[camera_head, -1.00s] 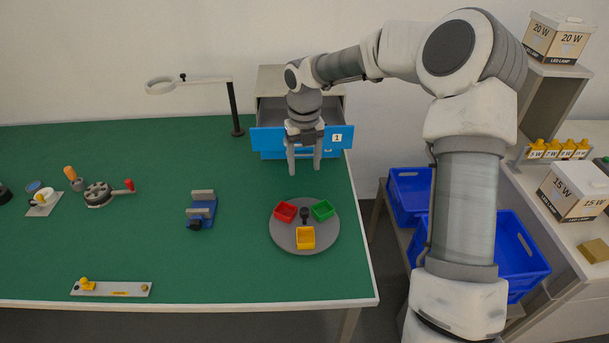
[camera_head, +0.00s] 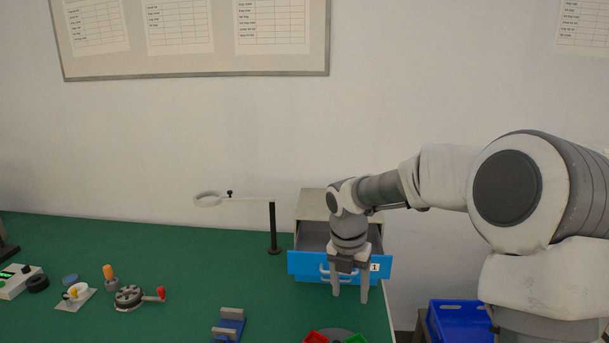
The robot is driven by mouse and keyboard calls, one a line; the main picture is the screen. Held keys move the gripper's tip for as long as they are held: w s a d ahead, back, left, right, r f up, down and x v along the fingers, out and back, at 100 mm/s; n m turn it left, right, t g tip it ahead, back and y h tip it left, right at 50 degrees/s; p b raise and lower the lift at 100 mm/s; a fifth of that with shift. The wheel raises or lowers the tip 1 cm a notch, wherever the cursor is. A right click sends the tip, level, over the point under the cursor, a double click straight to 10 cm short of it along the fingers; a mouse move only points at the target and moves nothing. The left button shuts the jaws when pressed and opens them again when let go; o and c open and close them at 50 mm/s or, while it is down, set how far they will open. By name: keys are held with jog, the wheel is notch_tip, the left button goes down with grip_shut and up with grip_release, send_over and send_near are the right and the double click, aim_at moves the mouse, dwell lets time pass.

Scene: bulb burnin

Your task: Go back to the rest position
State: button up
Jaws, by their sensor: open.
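My gripper (camera_head: 350,294) points straight down in front of the blue drawer front (camera_head: 312,263) marked 1. Its two fingers are apart and nothing shows between them. The drawer is pulled out of its grey cabinet (camera_head: 312,205) at the back right of the green table. The gripper hides part of the drawer front and its handle. Whether the fingers touch the drawer front, I cannot tell.
A ring lamp on a black post (camera_head: 273,228) stands left of the cabinet. A blue vise (camera_head: 229,326) and red and green trays (camera_head: 317,337) are at the bottom edge. A hand-crank device (camera_head: 129,296) is at left. A blue crate (camera_head: 459,322) stands right of the table.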

jog(key=s+d+r+m+t, duration=0.2)
jog(key=s+r+m, duration=0.45)
jog(key=m, duration=0.35)
jog(key=s+d+r+m+t, duration=0.1)
jog(key=s+d+r+m, duration=0.2)
jog(key=s+r+m, duration=0.35)
jog(key=s+a+f+m+t+y, duration=0.1)
jog(key=s+m+t, duration=0.1)
jog(key=s+m, duration=1.1)
jog(key=shift+f+m, duration=0.15)
jog(key=shift+m, duration=0.6)
jog(key=shift+s, duration=0.15)
